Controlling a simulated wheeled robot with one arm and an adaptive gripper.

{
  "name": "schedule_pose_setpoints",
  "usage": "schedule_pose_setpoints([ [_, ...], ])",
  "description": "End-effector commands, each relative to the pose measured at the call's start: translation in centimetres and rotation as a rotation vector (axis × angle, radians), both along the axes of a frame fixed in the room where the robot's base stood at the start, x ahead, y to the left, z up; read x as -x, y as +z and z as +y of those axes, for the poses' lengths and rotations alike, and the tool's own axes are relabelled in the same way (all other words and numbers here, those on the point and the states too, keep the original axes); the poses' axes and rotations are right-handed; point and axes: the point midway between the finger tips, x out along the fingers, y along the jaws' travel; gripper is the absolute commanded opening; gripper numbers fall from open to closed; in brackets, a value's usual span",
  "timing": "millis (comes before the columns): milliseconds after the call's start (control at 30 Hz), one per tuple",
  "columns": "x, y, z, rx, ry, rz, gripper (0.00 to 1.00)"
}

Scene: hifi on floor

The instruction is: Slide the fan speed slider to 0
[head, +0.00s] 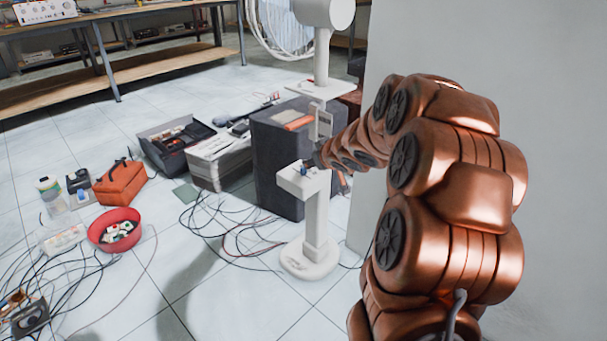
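A white fan in the head view has a round base (309,260) on the floor and a white column (316,215). A flat white control ledge (300,181) juts out from the column, with a small dark blue piece on top that may be the slider. The fan's motor housing (325,13) and wire cage (284,27) are at the top edge, partly cut off. My gripper (314,160) is at the end of my copper arm, close beside the ledge. It is small and dark; its fingers and any contact cannot be made out. The slider's setting is not readable.
A dark grey box (276,165) stands close behind the fan. A stack of papers (218,165), a red bowl (115,230), an orange bag (120,184) and loose cables (228,232) lie left on the tiles. A grey wall (480,45) is right.

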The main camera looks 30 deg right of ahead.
Motion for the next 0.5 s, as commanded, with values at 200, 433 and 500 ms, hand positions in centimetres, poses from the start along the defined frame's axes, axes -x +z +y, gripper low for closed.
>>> schedule_pose_setpoints([
  [200,-1.7,-2.7,-2.3,-0.104,0.166,-0.165,0.50],
  [433,-0.8,-4.3,-2.3,-0.199,0.290,-0.235,0.50],
  [500,-0.6,-4.4,-2.2,-0.213,0.308,-0.243,0.50],
])
